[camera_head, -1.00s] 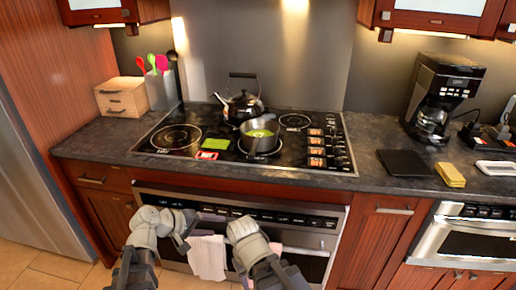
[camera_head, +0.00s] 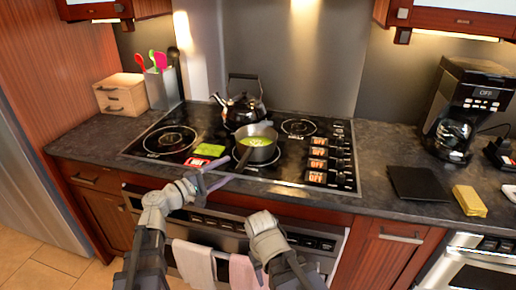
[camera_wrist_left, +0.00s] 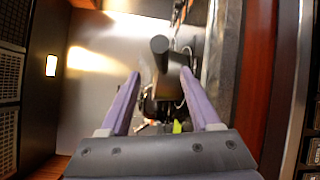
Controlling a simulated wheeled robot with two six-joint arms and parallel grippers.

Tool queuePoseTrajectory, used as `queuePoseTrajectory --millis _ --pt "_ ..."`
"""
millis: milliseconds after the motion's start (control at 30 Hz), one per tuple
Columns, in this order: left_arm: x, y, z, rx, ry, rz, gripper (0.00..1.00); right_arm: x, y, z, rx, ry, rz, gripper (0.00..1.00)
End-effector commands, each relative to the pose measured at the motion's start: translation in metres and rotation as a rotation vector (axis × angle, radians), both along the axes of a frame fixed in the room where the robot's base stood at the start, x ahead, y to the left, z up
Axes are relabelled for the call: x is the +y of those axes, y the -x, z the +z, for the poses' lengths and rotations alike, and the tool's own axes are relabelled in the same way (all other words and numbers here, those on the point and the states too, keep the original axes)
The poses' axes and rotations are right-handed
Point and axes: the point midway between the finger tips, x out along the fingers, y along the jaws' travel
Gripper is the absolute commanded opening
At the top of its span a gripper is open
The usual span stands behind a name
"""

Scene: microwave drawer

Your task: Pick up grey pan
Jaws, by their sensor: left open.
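The grey pan (camera_head: 264,131) stands on the cooktop with yellow-green contents inside. Its dark handle points toward me. My left gripper (camera_head: 236,166) is open at the front of the cooktop, its purple fingers reaching toward the handle. In the left wrist view the handle's rounded end (camera_wrist_left: 160,45) lies just ahead of the gap between the open fingertips (camera_wrist_left: 161,75). The fingers do not grip it, and part of the pan is hidden behind the handle. My right gripper (camera_head: 262,222) hangs low before the oven; its fingers cannot be made out.
A black kettle (camera_head: 242,110) stands right behind the pan. A green item (camera_head: 210,150) and a red-edged item (camera_head: 207,160) lie left of it. Control knobs (camera_head: 318,163) line the right of the cooktop. Two towels (camera_head: 195,262) hang on the oven front.

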Motion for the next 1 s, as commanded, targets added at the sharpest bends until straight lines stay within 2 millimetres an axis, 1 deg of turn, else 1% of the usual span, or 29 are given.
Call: queuePoseTrajectory --millis 300,433,533,800,900,1000 --pt "-0.02 -0.017 -0.001 0.0 -0.002 -0.002 0.63 0.0 0.0 -0.001 0.0 0.0 0.0 0.5" --pt "-0.021 -0.017 -0.002 0.0 -0.002 -0.002 0.63 0.0 0.0 -0.001 0.0 0.0 0.0 0.5" --pt "-0.026 -0.02 -0.002 0.0 -0.002 -0.002 0.63 0.0 0.0 -0.002 0.0 0.0 0.0 0.5" --pt "-0.056 -0.043 -0.005 0.001 -0.002 -0.005 0.63 0.0 0.0 -0.005 0.0 0.0 0.0 0.5" --pt "-0.062 -0.048 -0.005 0.0 -0.002 -0.002 0.63 0.0 0.0 -0.005 0.0 0.0 0.0 0.5" --pt "-0.063 -0.047 -0.005 0.0 -0.002 -0.002 0.63 0.0 0.0 -0.005 0.0 0.0 0.0 0.5"
